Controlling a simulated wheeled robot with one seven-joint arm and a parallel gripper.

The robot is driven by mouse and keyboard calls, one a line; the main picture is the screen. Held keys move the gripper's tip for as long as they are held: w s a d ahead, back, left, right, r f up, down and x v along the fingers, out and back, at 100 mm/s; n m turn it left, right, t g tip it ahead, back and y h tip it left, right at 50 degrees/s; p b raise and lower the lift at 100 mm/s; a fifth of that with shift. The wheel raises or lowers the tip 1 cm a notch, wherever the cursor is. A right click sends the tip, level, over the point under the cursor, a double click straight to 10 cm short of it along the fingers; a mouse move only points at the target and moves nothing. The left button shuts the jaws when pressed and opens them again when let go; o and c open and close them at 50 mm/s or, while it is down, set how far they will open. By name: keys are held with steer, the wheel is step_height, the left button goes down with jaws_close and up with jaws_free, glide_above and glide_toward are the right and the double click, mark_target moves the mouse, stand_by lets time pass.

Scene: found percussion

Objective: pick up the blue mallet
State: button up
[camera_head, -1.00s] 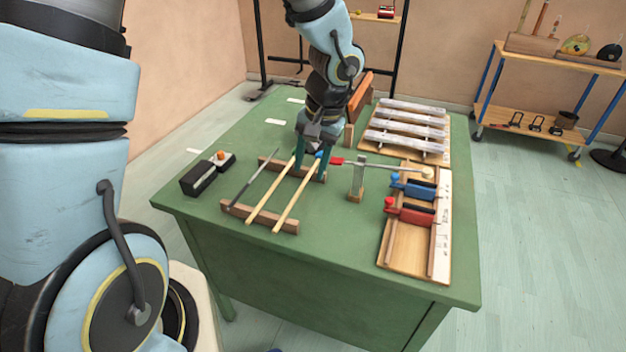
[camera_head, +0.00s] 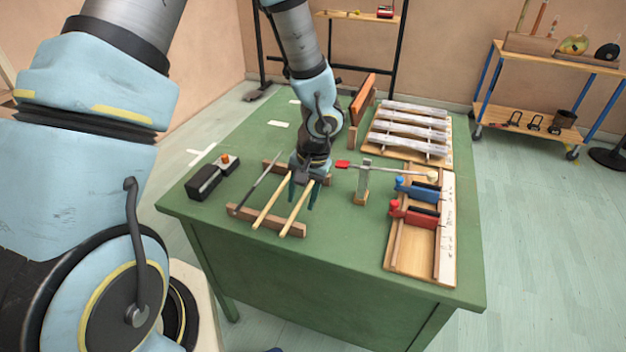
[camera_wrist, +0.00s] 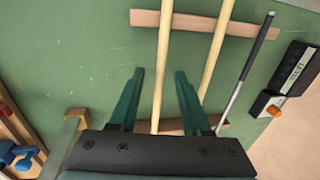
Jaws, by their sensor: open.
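The blue mallet's pale wooden shaft (camera_head: 292,218) lies across two brown rails on the green table; its head is hidden behind my gripper in the head view and is not visible in the wrist view. My gripper (camera_head: 301,203) is low over the rack, fingers open and pointing down. In the wrist view my gripper (camera_wrist: 159,72) has its green fingers on either side of a pale shaft (camera_wrist: 163,60), apart from it. A second pale stick (camera_head: 267,210) lies beside it, just outside the fingers, and also shows in the wrist view (camera_wrist: 217,48).
A thin dark-handled rod (camera_head: 256,187) and a black box (camera_head: 206,181) lie left of the sticks. A small post (camera_head: 362,184) with a red-ended rod, and a wooden board (camera_head: 408,255) with blue and red blocks, stand to the right. Pale bars (camera_head: 408,130) are behind.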

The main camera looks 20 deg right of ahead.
steer(key=shift+c, duration=0.2)
jaws_close()
stand_by(1.1)
